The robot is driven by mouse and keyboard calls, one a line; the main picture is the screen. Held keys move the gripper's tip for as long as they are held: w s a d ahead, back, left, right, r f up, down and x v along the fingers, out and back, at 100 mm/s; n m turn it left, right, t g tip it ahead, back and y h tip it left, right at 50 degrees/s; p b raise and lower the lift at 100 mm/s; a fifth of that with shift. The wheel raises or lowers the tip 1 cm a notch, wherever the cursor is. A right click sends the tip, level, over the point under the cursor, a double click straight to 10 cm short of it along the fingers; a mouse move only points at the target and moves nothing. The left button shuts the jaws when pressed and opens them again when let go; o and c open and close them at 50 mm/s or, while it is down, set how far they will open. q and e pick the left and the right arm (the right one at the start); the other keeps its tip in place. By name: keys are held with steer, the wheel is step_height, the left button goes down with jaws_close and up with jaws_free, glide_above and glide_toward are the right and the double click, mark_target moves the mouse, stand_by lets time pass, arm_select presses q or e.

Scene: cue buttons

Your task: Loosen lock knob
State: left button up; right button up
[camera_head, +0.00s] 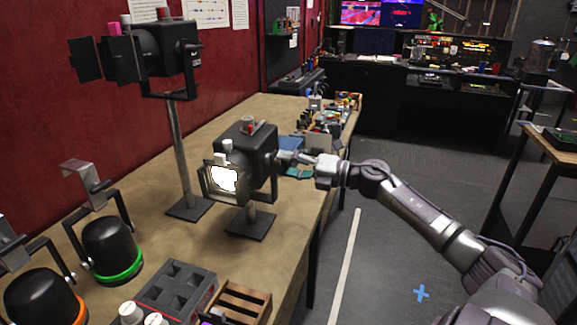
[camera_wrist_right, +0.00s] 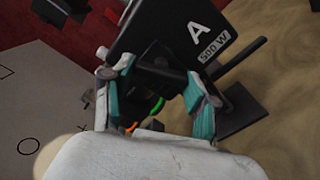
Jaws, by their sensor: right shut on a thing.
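A lit black stage lamp (camera_head: 256,148) stands on a short post with a flat base on the table. In the right wrist view its black housing (camera_wrist_right: 165,38) fills the top and carries the label "A 500 W". My right gripper (camera_head: 298,168) is at the lamp's right side. In the right wrist view its teal-padded fingers (camera_wrist_right: 162,92) are shut on a dark part at the lamp's side, which appears to be the lock knob (camera_wrist_right: 160,80). The fingers and shadow partly hide it, so its shape is unclear. My left gripper is not in view.
A taller black lamp (camera_head: 165,60) stands behind on a pole. Two black domes, one with a green ring (camera_head: 120,268) and one with an orange ring (camera_head: 48,298), stand front left. A grey tray (camera_head: 180,290) and wooden crate (camera_head: 240,303) are near the front edge. Clutter fills the table's far end.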

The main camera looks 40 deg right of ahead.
steer(key=shift+f, duration=0.1)
steer(key=o, duration=1.2)
steer(key=shift+c, duration=0.2)
steer(key=v, duration=1.2)
